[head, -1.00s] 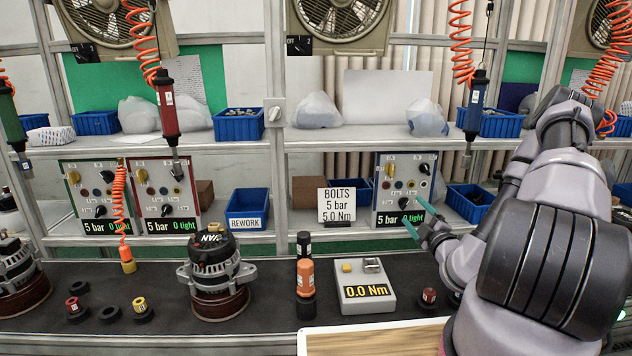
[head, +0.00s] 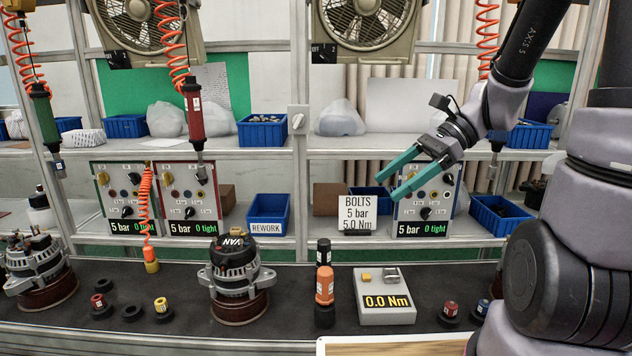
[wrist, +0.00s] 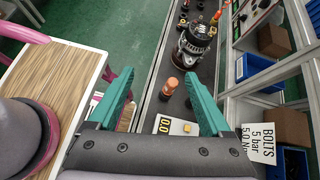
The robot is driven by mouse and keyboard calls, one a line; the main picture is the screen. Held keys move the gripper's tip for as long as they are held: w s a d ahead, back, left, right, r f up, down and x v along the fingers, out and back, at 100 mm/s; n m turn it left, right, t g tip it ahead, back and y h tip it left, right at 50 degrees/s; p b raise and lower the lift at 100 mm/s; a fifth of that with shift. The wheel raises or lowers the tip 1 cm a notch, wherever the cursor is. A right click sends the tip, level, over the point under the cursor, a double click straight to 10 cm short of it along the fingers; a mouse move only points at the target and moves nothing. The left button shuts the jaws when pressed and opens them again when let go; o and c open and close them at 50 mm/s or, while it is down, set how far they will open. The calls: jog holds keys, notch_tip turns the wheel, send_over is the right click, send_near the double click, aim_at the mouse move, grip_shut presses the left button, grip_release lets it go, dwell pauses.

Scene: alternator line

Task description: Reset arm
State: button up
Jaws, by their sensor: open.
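My gripper (head: 392,176) is open and empty, with two teal fingers held in the air in front of the right control panel (head: 425,200) and the bolts sign (head: 359,213). In the wrist view my gripper (wrist: 160,108) points along the bench, the gap between its fingers clear. My arm comes in from the right of the head view, with the forearm raised above the bench. No object touches the fingers.
Shelves with blue bins (head: 262,131) stand behind. Red and green hanging tools (head: 193,115) hang at the left. A wooden-topped table (wrist: 55,75) shows in the wrist view.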

jog(key=s+d+r+n+t+h, duration=0.2)
jog(key=d+r+n+t+h, duration=0.6)
jog(key=d+r+n, duration=0.2)
notch_tip(320, 180, up, 2)
jog(key=shift+s+r+n+h, duration=0.15)
jog(key=shift+n+h, duration=0.15)
jog(key=shift+n, duration=0.5)
dwell(1.6)
